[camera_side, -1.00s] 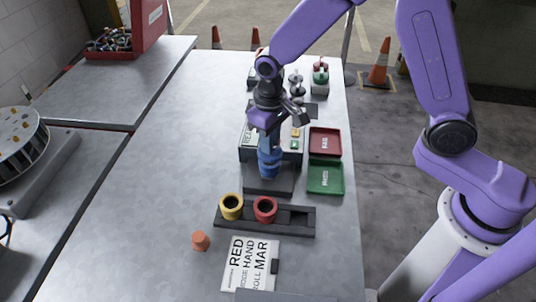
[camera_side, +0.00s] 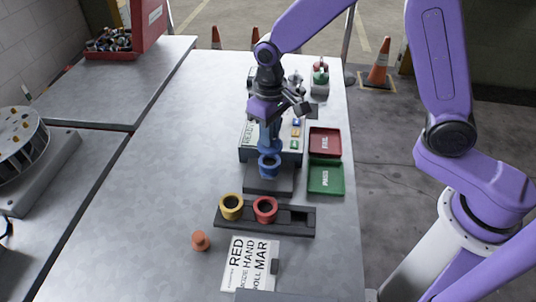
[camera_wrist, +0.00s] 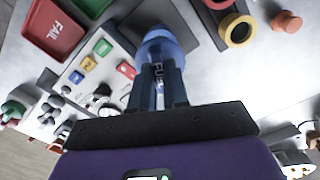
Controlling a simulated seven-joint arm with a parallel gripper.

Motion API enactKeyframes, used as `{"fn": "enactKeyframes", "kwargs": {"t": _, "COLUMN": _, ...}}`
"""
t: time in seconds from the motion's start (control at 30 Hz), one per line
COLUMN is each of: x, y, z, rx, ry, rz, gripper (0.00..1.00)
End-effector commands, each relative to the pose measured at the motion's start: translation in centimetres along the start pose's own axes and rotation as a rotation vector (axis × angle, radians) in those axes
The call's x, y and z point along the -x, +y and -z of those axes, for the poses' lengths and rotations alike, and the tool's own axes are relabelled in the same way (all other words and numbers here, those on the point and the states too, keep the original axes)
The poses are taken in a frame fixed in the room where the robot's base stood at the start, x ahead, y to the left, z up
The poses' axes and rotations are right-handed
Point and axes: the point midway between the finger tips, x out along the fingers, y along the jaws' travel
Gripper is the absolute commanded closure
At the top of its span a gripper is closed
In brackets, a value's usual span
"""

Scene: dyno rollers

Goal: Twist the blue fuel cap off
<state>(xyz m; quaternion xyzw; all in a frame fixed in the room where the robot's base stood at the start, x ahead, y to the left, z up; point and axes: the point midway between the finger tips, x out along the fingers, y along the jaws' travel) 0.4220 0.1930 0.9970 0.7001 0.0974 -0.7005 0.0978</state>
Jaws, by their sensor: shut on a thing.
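In the side view a blue cup-like piece (camera_side: 269,170) with a dark ring-shaped opening stands over the dark base (camera_side: 268,186) in front of the test box. My gripper (camera_side: 270,147) points down just above it, shut on the blue fuel cap, which the fingers largely hide. In the wrist view my gripper (camera_wrist: 159,82) has its two fingers close together, with white lettering showing between them. A rounded blue body (camera_wrist: 161,47) shows past the fingertips. I cannot tell whether cap and cup still touch.
A dark rack (camera_side: 284,231) holds a yellow cup (camera_side: 231,207) and a red cup (camera_side: 265,210). Red (camera_side: 324,133) and green (camera_side: 318,186) trays lie right of the test box (camera_side: 250,154). A small orange piece (camera_side: 201,242) sits near the sign. The table's left side is clear.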

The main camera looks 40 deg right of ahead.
Motion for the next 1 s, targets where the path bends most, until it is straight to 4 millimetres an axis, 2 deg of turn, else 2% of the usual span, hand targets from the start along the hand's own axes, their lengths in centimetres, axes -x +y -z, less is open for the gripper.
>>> {"fn": "enactKeyframes", "kwargs": {"t": 0.4, "x": 1.1, "y": 0.0, "z": 0.0, "rx": 0.0, "ry": 0.001, "rz": 0.0, "gripper": 1.0}}
{"fn": "enactKeyframes", "kwargs": {"t": 0.83, "x": 1.3, "y": 0.0, "z": 0.0, "rx": 0.0, "ry": 0.001, "rz": 0.0, "gripper": 1.0}}
{"fn": "enactKeyframes", "kwargs": {"t": 0.93, "x": 1.3, "y": 0.5, "z": 0.2, "rx": -0.021, "ry": 0.001, "rz": 0.0, "gripper": 1.0}}
{"fn": "enactKeyframes", "kwargs": {"t": 1.0, "x": 1.3, "y": 1.7, "z": 0.5, "rx": -0.071, "ry": 0.002, "rz": 0.0, "gripper": 1.0}}
